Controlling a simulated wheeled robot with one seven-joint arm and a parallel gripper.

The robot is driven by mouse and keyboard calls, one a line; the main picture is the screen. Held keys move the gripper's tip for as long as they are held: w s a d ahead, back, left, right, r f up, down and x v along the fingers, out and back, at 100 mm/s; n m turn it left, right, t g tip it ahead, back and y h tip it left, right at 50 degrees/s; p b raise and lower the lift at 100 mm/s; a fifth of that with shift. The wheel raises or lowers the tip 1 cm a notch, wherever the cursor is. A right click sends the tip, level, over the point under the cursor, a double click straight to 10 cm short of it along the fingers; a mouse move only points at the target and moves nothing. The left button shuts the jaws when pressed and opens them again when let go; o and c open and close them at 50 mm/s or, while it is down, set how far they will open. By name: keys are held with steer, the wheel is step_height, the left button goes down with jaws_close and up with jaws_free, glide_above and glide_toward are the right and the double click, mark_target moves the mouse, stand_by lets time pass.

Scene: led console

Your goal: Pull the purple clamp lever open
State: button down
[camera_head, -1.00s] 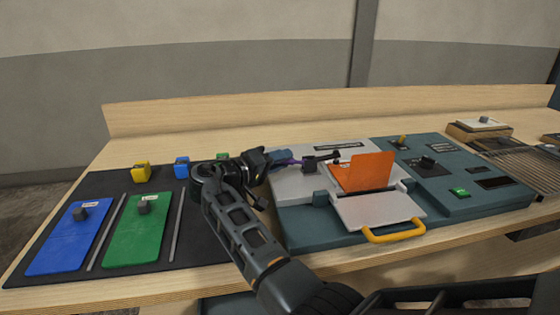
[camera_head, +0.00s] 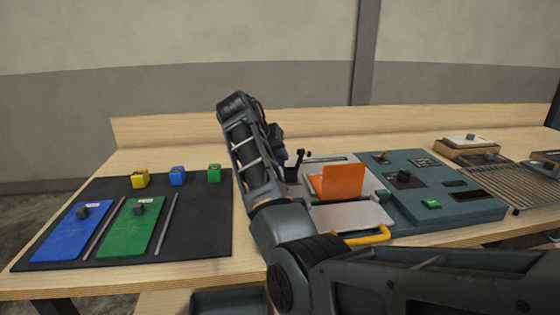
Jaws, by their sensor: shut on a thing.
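The console (camera_head: 460,210) is a teal panel with a light grey plate on its left part. The black clamp (camera_head: 297,163) stands at the plate's left, with a dark arm piece rising from it. Only a small bit of the purple clamp lever (camera_head: 282,154) shows, beside my forearm. My gripper (camera_head: 278,142) is mostly hidden behind my own arm, at the lever, and is shut on it. The fingertips cannot be seen clearly. An orange flap (camera_head: 343,182) stands upright right of the clamp.
A yellow handle (camera_head: 368,238) is at the console's front edge. A dark mat (camera_head: 200,225) on the left holds blue and green plates and small blocks. A wire rack (camera_head: 510,178) stands at the right. The wooden table behind the console is clear.

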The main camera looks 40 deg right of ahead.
steer(key=shift+s+d+r+m+t+y+p, duration=0.3)
steer(key=shift+d+r+t+y+p, duration=0.2)
steer(key=shift+y, duration=0.2)
steer(key=shift+s+d+f+y+p, duration=0.1)
steer(key=shift+d+f+y+p, duration=0.05)
steer(key=shift+y+p, duration=0.15)
steer(key=shift+d+f, duration=0.1)
steer(key=c, duration=1.3)
jaws_free()
steer(key=shift+s, duration=0.1)
steer(key=shift+b+v, duration=0.45)
steer(key=shift+v, duration=3.45)
steer(key=shift+s, duration=0.1)
